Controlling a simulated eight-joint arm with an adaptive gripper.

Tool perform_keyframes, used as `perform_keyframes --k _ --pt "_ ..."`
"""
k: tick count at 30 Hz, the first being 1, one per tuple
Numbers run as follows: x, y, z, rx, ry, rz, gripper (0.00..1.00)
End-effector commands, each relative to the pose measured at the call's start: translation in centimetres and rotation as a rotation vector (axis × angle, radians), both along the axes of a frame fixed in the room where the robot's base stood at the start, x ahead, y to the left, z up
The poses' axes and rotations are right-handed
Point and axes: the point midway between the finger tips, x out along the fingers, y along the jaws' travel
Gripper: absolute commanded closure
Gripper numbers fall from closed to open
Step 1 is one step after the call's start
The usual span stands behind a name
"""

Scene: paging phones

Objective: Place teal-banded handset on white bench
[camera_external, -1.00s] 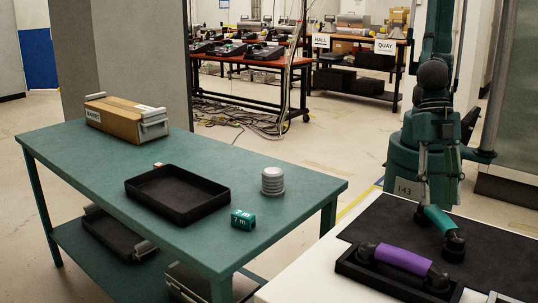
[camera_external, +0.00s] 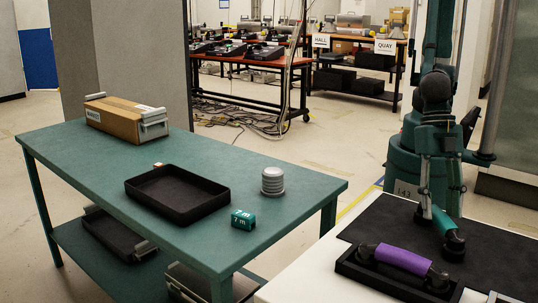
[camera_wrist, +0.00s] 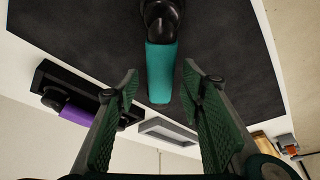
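The teal-banded handset (camera_external: 443,221) has a teal middle and black ends and lies on the black mat at the right of the external view. In the wrist view its teal band (camera_wrist: 161,72) lies ahead of and between my fingers. My gripper (camera_external: 440,203) is above the handset in the external view. In the wrist view my gripper (camera_wrist: 160,78) is open, with a gap on each side of the band; no contact shows. The white bench (camera_external: 318,268) is under the mat, with its pale top bare along the left.
A purple-banded handset (camera_external: 403,260) lies in a black tray (camera_external: 388,280) close in front. A green table (camera_external: 110,150) to the left holds an empty black tray (camera_external: 178,195), a grey ribbed cylinder (camera_external: 272,181), a teal block (camera_external: 243,219) and a cardboard box (camera_external: 127,118).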

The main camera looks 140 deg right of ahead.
Motion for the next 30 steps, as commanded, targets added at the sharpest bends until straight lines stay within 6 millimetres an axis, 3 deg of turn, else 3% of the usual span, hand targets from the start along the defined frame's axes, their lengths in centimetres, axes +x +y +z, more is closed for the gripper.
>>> perform_keyframes --k 10,30 --pt "0.7 0.8 -2.4 0.001 -0.001 0.000 0.61" --pt "0.8 0.9 -2.6 0.001 -0.001 0.000 0.61"
